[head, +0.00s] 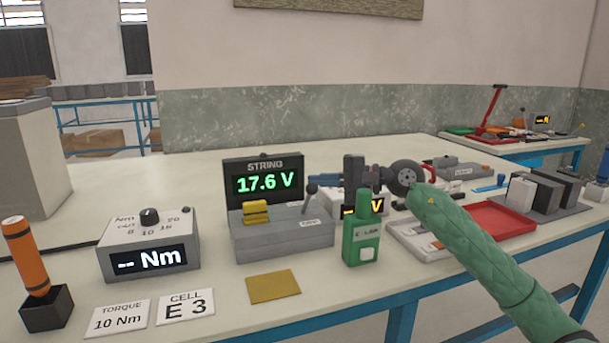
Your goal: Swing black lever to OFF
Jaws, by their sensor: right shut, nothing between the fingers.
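The black lever (311,189) stands on the right part of a grey switch box (282,243), nearly upright and leaning slightly right. A small label (311,223) lies below it on the box; its print is too small to read. A yellow piece (256,212) sits on the left of the box. Behind the box, a STRING display (263,183) reads 17.6 V. My right gripper (318,178) is shut and empty, pointing left from my green arm. Its blue tips are by the lever's knob; I cannot tell if they touch. My left gripper is not in view.
A torque meter (149,248) and orange-handled tool (27,260) are left. A yellow plate (273,287) lies in front. A red tray (510,220) is right. Bare tabletop shows behind the meter.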

